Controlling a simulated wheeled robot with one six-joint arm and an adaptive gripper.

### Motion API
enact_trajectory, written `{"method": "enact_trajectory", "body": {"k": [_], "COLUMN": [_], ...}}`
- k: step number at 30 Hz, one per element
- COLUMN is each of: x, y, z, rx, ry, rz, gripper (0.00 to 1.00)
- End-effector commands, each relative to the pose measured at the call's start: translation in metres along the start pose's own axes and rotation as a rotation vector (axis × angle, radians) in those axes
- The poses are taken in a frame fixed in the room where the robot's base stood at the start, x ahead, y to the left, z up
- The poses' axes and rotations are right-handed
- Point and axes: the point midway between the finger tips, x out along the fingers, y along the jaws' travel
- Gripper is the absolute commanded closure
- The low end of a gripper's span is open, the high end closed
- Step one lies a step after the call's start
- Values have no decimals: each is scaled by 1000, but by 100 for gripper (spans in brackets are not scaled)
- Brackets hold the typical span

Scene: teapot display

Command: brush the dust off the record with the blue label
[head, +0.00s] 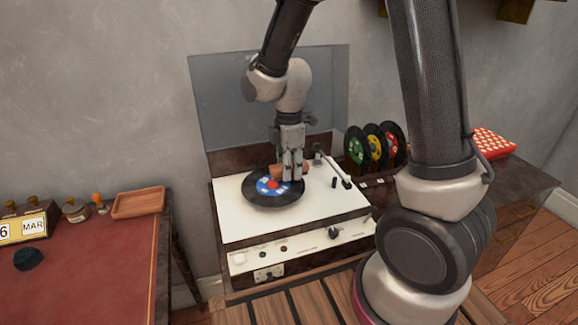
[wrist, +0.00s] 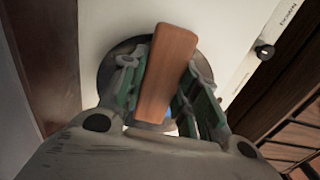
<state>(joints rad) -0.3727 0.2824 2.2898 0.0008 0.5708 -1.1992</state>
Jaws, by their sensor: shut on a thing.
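The black record with the blue label (head: 257,197) lies flat on the white-topped record player (head: 235,223). In the wrist view, the record's dark edge (wrist: 108,72) shows behind my gripper. My gripper (head: 290,176) is over the right side of the record, pointing down. In the wrist view, my gripper (wrist: 160,95) is shut on a wooden-handled brush (wrist: 166,72). The brush's underside is hidden, so I cannot tell whether it touches the record. I cannot make out dust on the record.
The tonearm (head: 335,168) is right of the record. Records with green, yellow and red labels stand upright in a rack (head: 376,146). The clear lid (head: 225,105) stands open behind. A red-topped desk (head: 95,255) with a wooden tray (head: 138,202) is at left.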

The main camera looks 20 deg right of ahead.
Motion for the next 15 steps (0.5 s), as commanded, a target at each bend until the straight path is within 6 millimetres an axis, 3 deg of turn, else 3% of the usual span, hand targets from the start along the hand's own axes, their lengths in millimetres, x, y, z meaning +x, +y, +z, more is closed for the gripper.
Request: {"method": "enact_trajectory", "body": {"k": [15], "x": [-2], "y": [20], "z": [33], "rx": [1], "ry": [0], "rz": [1], "gripper": [88]}}
